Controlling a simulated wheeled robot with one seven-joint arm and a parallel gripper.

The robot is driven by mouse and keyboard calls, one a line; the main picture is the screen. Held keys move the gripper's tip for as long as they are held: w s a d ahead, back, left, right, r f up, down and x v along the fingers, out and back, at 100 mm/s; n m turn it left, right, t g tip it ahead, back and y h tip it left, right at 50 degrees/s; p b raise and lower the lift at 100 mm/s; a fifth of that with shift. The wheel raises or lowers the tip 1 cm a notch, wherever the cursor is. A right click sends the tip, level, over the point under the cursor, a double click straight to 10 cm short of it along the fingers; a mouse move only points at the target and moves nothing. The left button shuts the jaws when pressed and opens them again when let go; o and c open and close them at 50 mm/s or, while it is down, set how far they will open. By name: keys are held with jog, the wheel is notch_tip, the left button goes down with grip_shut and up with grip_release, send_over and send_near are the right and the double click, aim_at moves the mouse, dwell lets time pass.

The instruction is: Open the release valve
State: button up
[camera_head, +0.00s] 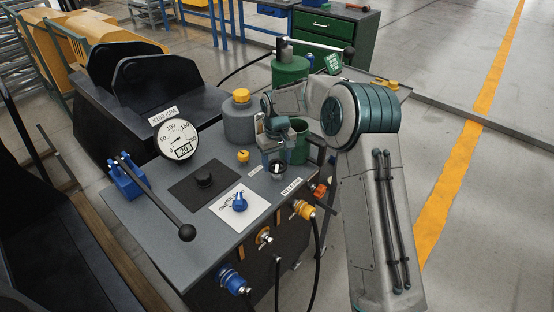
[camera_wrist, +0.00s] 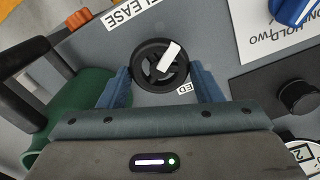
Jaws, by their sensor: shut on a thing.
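The release valve is a round black knob (camera_wrist: 153,74) with a white pointer bar, on the grey panel top. In the wrist view it sits between my gripper's (camera_wrist: 161,72) two blue fingers, which are shut on its sides. The white bar points to the upper right, and a label reading "RELEASE" (camera_wrist: 130,12) lies above left. A label ending in "ED" (camera_wrist: 185,88) is partly hidden by the right finger. In the head view my gripper (camera_head: 277,158) reaches down over the knob (camera_head: 277,168), near the panel's right edge.
A blue selector knob (camera_head: 239,202), a gauge (camera_head: 177,139) and a black-ball lever (camera_head: 187,232) stand to the left. A green cup (camera_head: 299,145) and a grey bottle (camera_head: 240,121) are close behind. Couplers and hoses line the panel's front.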

aim_at(276, 164)
jog(key=n, duration=0.5)
jog(key=shift+n+p, duration=0.3)
jog(key=n, duration=0.5)
jog(key=shift+s+a+p, duration=0.1)
jog(key=shift+s+p, duration=0.05)
jog(key=shift+p, duration=0.25)
jog(key=shift+n, duration=0.4)
jog(key=o, duration=1)
notch_tip(276, 164, up, 14)
jog(key=shift+f+b, duration=0.1)
jog(key=shift+b, duration=0.2)
